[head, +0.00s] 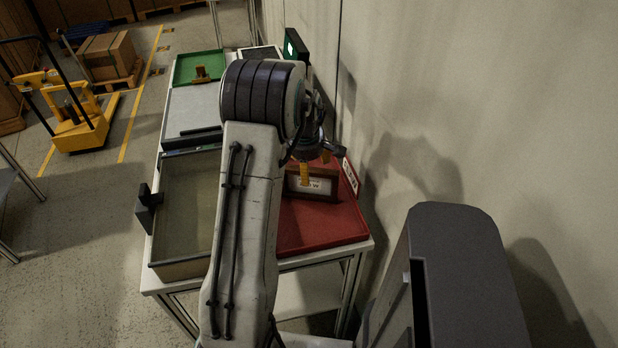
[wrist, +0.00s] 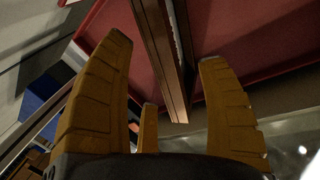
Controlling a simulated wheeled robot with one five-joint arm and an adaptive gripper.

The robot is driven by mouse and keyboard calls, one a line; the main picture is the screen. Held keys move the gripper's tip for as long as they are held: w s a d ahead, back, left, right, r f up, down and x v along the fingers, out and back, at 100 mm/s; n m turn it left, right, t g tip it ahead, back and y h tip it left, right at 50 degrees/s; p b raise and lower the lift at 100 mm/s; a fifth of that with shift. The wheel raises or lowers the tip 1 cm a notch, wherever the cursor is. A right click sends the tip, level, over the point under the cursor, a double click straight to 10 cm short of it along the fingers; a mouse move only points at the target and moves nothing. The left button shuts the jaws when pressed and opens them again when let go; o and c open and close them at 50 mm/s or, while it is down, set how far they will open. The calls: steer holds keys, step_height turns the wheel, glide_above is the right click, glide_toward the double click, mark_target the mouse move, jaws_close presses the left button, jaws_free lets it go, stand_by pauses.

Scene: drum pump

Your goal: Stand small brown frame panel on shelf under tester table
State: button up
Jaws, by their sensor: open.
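The small brown frame panel (head: 325,187) stands in the red tray (head: 315,231) on the table in the head view, with a white label on its face. In the wrist view the panel (wrist: 172,60) shows nearly edge-on between my fingers. My gripper (head: 315,168) is over the panel; one yellow finger is in front of its face. In the wrist view my gripper (wrist: 165,60) is open, with a gap on each side of the panel. The shelf under the table (head: 305,292) shows as a pale strip below the top. My arm hides part of the table.
A clear-lidded box (head: 185,210) with a dark handle is left of my arm. A green tray (head: 195,68) is at the far end. A grey cabinet (head: 455,270) stands right of the table near the wall. The floor left of the table is mostly free; a yellow pallet truck (head: 80,130) stands beyond.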

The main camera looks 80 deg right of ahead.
steer(key=shift+x, duration=1.05)
steer(key=shift+c, duration=0.4)
jaws_close()
